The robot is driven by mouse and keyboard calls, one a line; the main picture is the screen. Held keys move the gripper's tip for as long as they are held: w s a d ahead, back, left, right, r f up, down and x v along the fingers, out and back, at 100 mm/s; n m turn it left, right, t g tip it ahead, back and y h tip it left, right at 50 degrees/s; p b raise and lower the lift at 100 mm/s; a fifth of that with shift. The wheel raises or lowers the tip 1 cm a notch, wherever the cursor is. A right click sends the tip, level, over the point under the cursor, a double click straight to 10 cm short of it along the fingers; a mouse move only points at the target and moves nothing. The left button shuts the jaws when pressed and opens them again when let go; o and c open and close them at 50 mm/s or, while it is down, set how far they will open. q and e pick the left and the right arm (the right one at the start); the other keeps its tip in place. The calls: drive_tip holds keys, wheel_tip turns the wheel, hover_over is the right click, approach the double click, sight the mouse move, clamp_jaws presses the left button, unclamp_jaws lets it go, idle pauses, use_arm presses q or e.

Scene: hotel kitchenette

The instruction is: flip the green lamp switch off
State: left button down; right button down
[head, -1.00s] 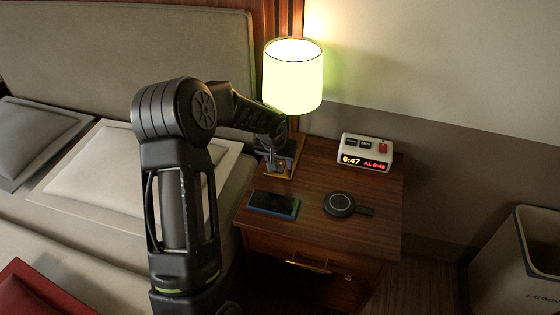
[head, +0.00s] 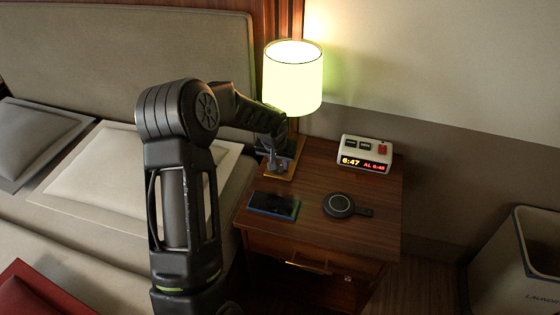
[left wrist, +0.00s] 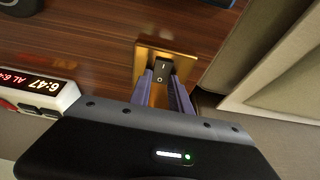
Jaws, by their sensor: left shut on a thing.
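The lamp (head: 293,78) is lit, its shade glowing yellow-green, at the back left of the nightstand. Its brass base (head: 297,166) stands on the wood and also shows in the left wrist view (left wrist: 185,54). A black rocker switch (left wrist: 163,71) with light I and O marks sits on this base; I see no green on it. My left gripper (head: 276,164) is low at the base, its shape partly lost in dark. In the left wrist view its purple-grey fingers (left wrist: 164,80) are shut on the switch, one on each side. My right gripper is not in view.
On the nightstand (head: 330,232) lie a phone (head: 273,204) and a round black charger (head: 339,204) in front of the lamp. An alarm clock (head: 364,153) stands to its right. The bed with pillows (head: 112,178) is at left, a laundry bin (head: 530,260) at right.

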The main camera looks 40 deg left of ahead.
sight(280, 169)
use_arm(q)
drive_tip(key=p, duration=0.1)
drive_tip(key=g+p, duration=0.1)
drive_tip(key=shift+w+a+r+p, duration=0.1)
drive_tip(key=shift+w+r+p, duration=0.1)
drive_tip(key=shift+r+p, duration=0.2)
drive_tip(key=shift+w+f+g+h+p, duration=0.15)
drive_tip(key=shift+f+g+h+p, duration=0.25)
drive_tip(key=shift+g, duration=0.3)
drive_tip(key=c, duration=1.2)
unclamp_jaws()
wheel_tip(280, 169, up, 8)
drive_tip(key=s, duration=0.1)
drive_tip(key=shift+f, duration=0.15)
